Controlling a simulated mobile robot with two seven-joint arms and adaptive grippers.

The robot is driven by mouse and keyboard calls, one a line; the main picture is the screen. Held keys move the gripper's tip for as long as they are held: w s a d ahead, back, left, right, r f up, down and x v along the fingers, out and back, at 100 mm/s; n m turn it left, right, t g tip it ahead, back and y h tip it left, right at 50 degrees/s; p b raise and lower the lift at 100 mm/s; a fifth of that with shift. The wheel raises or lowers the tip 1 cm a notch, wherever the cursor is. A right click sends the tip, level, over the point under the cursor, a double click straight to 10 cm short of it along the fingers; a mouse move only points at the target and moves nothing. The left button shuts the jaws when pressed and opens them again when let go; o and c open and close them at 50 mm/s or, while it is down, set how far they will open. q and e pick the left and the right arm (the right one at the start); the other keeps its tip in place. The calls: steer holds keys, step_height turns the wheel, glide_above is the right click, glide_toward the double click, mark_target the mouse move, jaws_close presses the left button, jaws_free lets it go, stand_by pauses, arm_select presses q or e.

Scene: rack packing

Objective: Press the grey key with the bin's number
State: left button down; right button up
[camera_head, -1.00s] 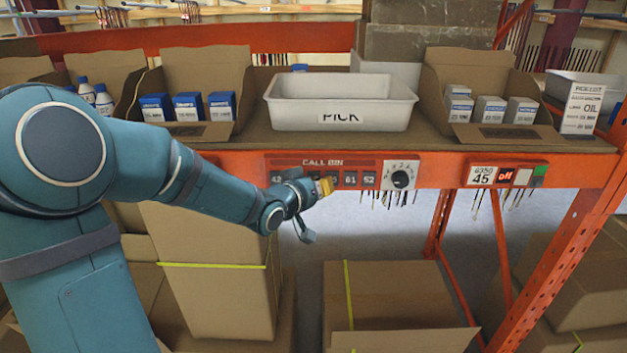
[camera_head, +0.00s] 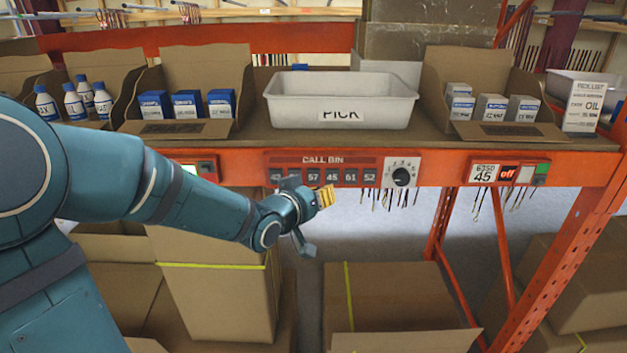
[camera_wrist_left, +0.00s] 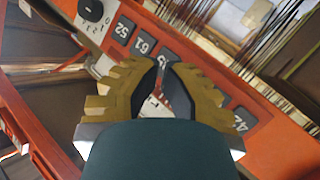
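The red CALL BIN panel (camera_head: 322,160) on the orange shelf beam has a row of grey keys. I read 57 (camera_head: 313,174), the 45 key (camera_head: 332,175), 61 (camera_head: 350,175) and 52 (camera_head: 369,174); keys at the left end are partly covered by my gripper. My left gripper (camera_head: 327,196) is just below and in front of the row, its yellow fingers near 57 and 45. In the wrist view, its fingertips (camera_wrist_left: 166,66) are drawn together with nothing held, partly hiding the 45 key; 61 (camera_wrist_left: 143,45) and 52 (camera_wrist_left: 123,30) show clear. Right gripper unseen.
A black dial (camera_head: 401,176) sits right of the keys. A display reading 45 and off (camera_head: 494,173) is farther right. Cartons (camera_head: 390,300) lie below.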

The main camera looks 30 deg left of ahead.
arm_select(q)
steer(key=shift+s+d, duration=0.45)
steer(key=shift+s, duration=0.35)
steer(key=s+d+f+g+h+b, duration=0.1)
steer(key=d+f+g+b, duration=0.3)
steer(key=f, duration=0.9)
steer(key=s+d+f+g+h+p, duration=0.1)
steer(key=d+f+g, duration=0.2)
steer(key=d+f, duration=0.7)
steer(key=s+d+f+m+g+b, duration=0.1)
steer(key=s+d+f+g, duration=0.1)
steer(key=s+f, duration=0.4)
steer(key=s+d+f+m+g+h, duration=0.1)
steer(key=s+d+f+g, duration=0.2)
steer(key=s+f, duration=0.4)
step_height(320, 180, down, 7)
steer(key=shift+s+d+m+g+b, duration=0.25)
steer(key=shift+m+g+b, duration=0.15)
steer(key=shift+g, duration=0.2)
